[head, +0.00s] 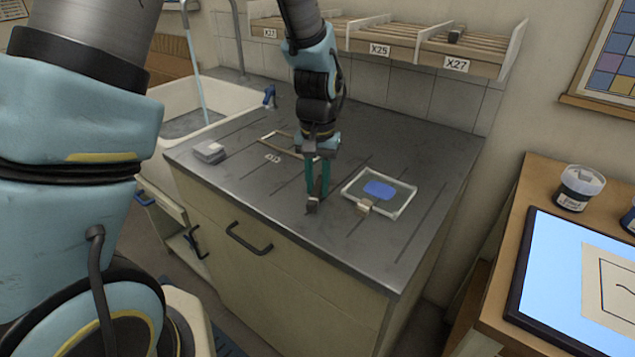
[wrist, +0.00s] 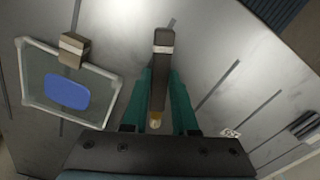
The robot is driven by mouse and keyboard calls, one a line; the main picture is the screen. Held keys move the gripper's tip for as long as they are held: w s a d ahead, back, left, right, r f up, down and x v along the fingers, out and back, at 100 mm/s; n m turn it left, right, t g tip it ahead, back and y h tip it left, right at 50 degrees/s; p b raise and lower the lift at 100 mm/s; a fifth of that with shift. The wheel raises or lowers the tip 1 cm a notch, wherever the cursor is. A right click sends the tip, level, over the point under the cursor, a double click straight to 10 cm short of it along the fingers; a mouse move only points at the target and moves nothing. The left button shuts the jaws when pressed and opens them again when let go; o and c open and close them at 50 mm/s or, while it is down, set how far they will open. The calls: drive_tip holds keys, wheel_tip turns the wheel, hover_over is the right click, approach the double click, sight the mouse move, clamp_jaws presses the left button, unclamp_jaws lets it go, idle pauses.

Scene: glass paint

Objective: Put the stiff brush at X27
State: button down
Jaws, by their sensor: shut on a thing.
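A brush with a dark head, a pale band and a light handle end, which looks like the stiff brush (wrist: 163,42), is between the green fingers of my gripper (wrist: 160,100). In the head view, my gripper (head: 318,190) points down over the metal worktop, shut on the brush (head: 313,206), whose head sticks out toward the front edge. I cannot tell whether the brush touches the worktop. The X27 label (head: 455,64) is on the front of the right part of the wall shelf, up and to the right of my gripper.
A small dark block (head: 457,33) lies on the slats above X27. A white-framed tray (head: 404,207) with a blue patch is right of my gripper, a tan block (head: 365,206) at its edge. The sink (head: 180,105) is far left.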

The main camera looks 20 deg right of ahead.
sight(317, 188)
drive_tip(key=c, duration=0.7)
unclamp_jaws()
wheel_tip(317, 188, up, 12)
drive_tip(key=b, duration=0.2)
drive_tip(key=a+f+n, duration=0.1)
drive_tip(key=a+n, duration=0.1)
drive_tip(key=a, duration=0.7)
drive_tip(key=w+a+f+n+t, duration=0.1)
drive_tip(key=a+f+n, duration=0.1)
drive_tip(key=a, duration=0.8)
drive_tip(key=a+f+n, duration=0.2)
drive_tip(key=a, duration=0.8)
drive_tip(key=shift+w+a+f+t, duration=0.15)
drive_tip(key=shift+w+t, duration=0.15)
drive_tip(key=shift+w, duration=0.05)
drive_tip(key=shift+o, duration=0.5)
drive_tip(key=shift+s+a+f, duration=0.1)
drive_tip(key=shift+s+a, duration=0.1)
drive_tip(key=shift+a, duration=0.2)
